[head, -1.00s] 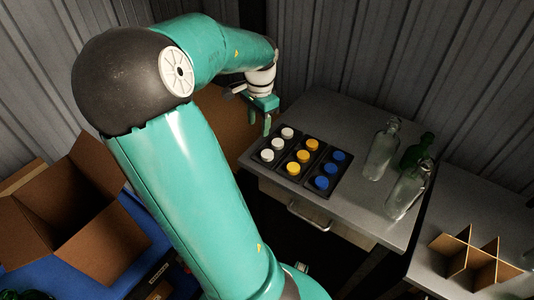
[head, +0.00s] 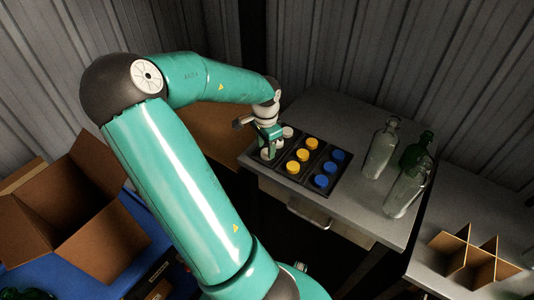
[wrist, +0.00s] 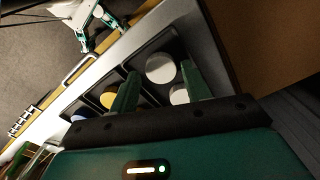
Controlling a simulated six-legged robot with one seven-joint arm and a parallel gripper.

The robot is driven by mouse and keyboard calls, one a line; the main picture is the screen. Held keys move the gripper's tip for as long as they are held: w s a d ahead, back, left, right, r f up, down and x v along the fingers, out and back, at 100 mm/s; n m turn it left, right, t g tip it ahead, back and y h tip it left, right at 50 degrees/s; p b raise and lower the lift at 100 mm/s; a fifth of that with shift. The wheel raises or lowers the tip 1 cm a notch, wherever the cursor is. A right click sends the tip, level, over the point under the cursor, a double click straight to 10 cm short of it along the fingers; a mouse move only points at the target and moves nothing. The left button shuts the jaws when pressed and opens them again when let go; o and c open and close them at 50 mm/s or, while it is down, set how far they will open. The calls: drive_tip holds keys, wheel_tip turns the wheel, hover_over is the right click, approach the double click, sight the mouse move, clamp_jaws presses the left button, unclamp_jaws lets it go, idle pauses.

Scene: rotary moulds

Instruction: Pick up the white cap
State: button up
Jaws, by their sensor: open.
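Three white caps sit in the left tray of the caps row; the back one (head: 288,131) and the front one (head: 267,154) show in the head view, and my gripper covers much of the middle one. My gripper (head: 270,149) is over this white row, pointing down, open and empty. In the wrist view, a white cap (wrist: 160,68) appears between the tips of my open gripper (wrist: 160,69). A second white cap (wrist: 179,95) lies closer in, partly hidden by the right finger. I cannot tell whether the fingers touch a cap.
Yellow caps (head: 303,155) and blue caps (head: 330,167) fill the neighbouring black trays. Glass bottles (head: 381,150) stand at the right of the grey table (head: 330,108). A divided cardboard insert (head: 468,258) is on the right table; an open cardboard box (head: 70,205) is at left.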

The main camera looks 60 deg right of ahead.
wheel_tip(320, 180, down, 2)
drive_tip(key=shift+c, duration=0.5)
drive_tip(key=c, duration=0.6)
drive_tip(key=shift+r, duration=0.15)
